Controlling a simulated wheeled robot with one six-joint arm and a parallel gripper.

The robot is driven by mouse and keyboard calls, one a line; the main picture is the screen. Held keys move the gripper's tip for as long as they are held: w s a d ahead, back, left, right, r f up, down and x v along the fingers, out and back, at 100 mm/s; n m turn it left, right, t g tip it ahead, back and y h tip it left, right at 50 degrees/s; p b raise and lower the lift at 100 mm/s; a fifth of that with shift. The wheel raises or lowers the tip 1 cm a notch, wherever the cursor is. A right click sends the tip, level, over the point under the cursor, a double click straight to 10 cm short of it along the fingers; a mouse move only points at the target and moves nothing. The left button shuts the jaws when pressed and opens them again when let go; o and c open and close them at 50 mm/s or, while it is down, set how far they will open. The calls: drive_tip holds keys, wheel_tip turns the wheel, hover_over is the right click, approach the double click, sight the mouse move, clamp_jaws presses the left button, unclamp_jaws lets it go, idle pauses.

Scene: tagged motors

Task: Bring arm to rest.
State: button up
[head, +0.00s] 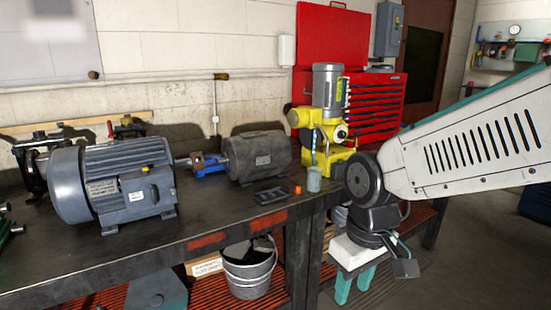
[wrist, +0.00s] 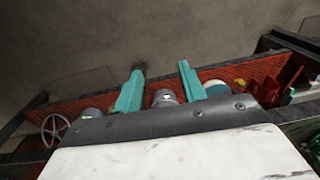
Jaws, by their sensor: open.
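My arm, white with black slots, comes in from the right in the head view. My gripper (head: 356,284) hangs from it in front of the bench's right end, fingers pointing down. Its two teal fingers stand apart with nothing between them. In the wrist view, my gripper (wrist: 159,83) also shows open and empty, with grey floor beyond the fingertips.
A large grey-blue motor (head: 115,183), a dark motor (head: 258,156) and a yellow machine (head: 325,120) stand on the dark workbench (head: 215,225). A metal bucket (head: 249,268) stands on the red lower shelf. Open floor (head: 480,240) lies to the right.

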drive_tip(key=s+d+r+m, duration=0.3)
drive_tip(key=s+d, duration=0.3)
drive_tip(key=s+d+r+m+t, duration=0.1)
drive_tip(key=s+d+r+m, duration=0.2)
drive_tip(key=s+d, duration=0.3)
drive_tip(key=shift+s+d+h, duration=0.15)
drive_tip(key=shift+d+h, duration=0.15)
drive_tip(key=shift+d, duration=0.2)
